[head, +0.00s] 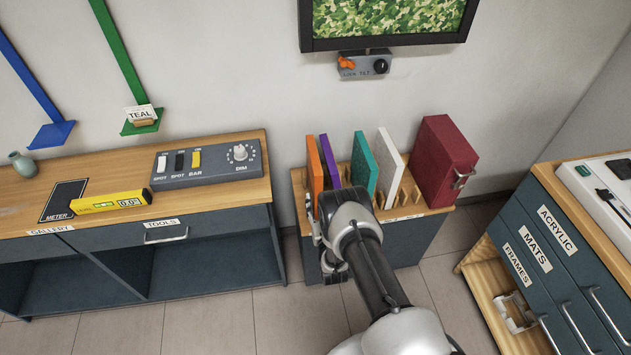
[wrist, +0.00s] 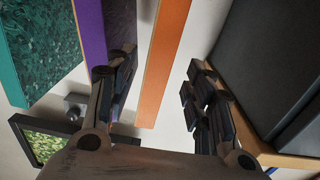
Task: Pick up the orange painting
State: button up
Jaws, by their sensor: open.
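The orange painting (head: 315,172) stands upright at the left end of a slotted wooden rack on a low cabinet. A purple panel (head: 330,160) stands just right of it. My gripper (head: 326,238) is in front of the rack's left end and hides the lower part of the orange painting. In the wrist view the orange painting (wrist: 161,65) shows edge-on between the two open fingers of my gripper (wrist: 157,88). The purple panel (wrist: 93,40) is beside the left finger there. I see no contact between the fingers and the orange painting.
A teal panel (head: 364,163), a white panel (head: 391,165) and a red box (head: 443,160) stand further right on the rack cabinet (head: 425,228). A workbench (head: 110,225) with a switch panel (head: 207,163) is left. A drawer cabinet (head: 560,250) is right. A framed picture (head: 388,20) hangs above.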

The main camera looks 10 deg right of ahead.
aim_at(318, 190)
jog(key=w, duration=0.2)
jog(key=w+b, duration=0.2)
jog(key=w, duration=0.1)
jog(key=shift+w+d+f, duration=0.2)
jog(key=shift+w+f, duration=0.05)
jog(key=shift+w, duration=0.1)
grip_shut()
dwell(0.3)
